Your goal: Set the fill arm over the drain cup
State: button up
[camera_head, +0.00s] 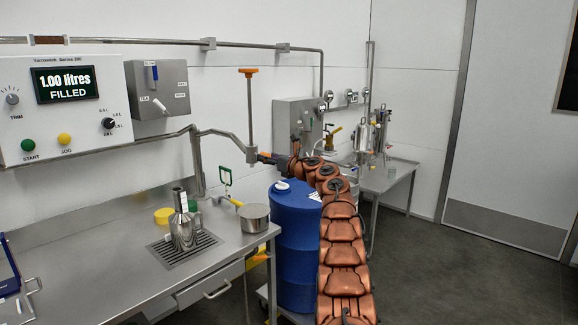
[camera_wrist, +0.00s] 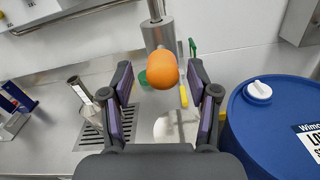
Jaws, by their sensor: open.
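The fill arm (camera_head: 217,133) is a bent grey tube reaching right from the panel over the bench. Its end has a grey cylinder (camera_wrist: 157,33) with an orange knob (camera_wrist: 162,70). My gripper (camera_head: 266,157) is at this end. In the wrist view my gripper (camera_wrist: 160,96) is open, and the knob shows between and beyond its fingers; contact cannot be told. A round steel cup (camera_head: 254,217) stands at the bench's right edge, below the arm's end. I cannot tell whether it is the drain cup. A steel flask (camera_head: 183,232) stands on the drain grate (camera_head: 168,255).
A blue drum (camera_head: 291,240) stands right of the bench, close under my arm. A yellow round object (camera_head: 163,215) and a green hooked tool (camera_head: 225,177) are behind the flask. An orange-topped upright rod (camera_head: 249,110) rises above the fill arm's end. The bench front is clear.

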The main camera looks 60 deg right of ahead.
jog(key=v, duration=0.9)
jog(key=shift+s, duration=0.3)
dwell(0.4)
dwell(1.0)
